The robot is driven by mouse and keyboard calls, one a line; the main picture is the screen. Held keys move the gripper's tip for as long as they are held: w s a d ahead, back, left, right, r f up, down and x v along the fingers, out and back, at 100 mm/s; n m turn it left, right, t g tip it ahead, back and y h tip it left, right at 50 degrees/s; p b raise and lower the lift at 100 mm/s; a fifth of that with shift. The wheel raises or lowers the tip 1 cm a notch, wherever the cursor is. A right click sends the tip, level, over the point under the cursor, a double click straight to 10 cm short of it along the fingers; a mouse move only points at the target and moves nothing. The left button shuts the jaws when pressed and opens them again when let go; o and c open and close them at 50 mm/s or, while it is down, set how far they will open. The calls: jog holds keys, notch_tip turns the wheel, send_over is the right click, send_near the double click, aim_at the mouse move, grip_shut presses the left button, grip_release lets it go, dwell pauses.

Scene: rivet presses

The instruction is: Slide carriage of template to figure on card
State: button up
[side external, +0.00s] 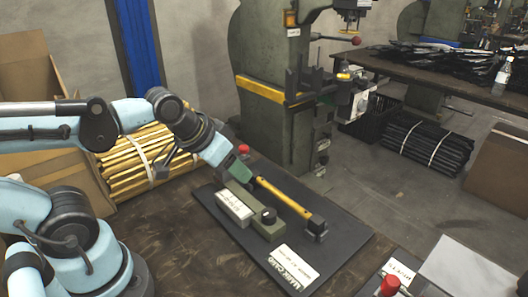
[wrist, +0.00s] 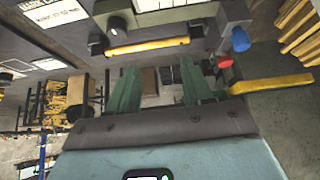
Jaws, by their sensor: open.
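On a black board (side external: 335,240), a template assembly has a grey-green bar (side external: 246,199) with a white lettered label (side external: 234,207) and a black knob (side external: 268,215). A yellow bar (side external: 282,196) runs beside it to a dark block (side external: 315,228). Which piece is the carriage is unclear. The white card (side external: 290,268) lies at the board's near edge; its print is too small to read surely. My gripper (side external: 240,170) is low at the far end of the assembly. In the wrist view its green fingers (wrist: 158,70) stand apart with nothing held; the yellow bar (wrist: 147,46) lies beyond them.
A red-capped object (side external: 240,151) stands just behind the gripper. A blue knob (wrist: 240,39) and red knob (wrist: 224,62) are close to the right finger in the wrist view. Yellow rods (side external: 138,158) are stacked at left. A red-topped item (side external: 389,286) is near the front.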

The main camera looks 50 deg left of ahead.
jog(key=w+a+r+n+g, duration=0.5)
jog(key=a+r+n+g, duration=0.3)
jog(key=a, duration=0.4)
jog(key=shift+n+t, duration=0.4)
jog(key=shift+t, duration=0.1)
jog(key=shift+s+f, duration=0.1)
jog(key=shift+f, duration=5.8)
jog(key=shift+c, duration=0.4)
grip_shut()
jog(key=shift+d, duration=0.1)
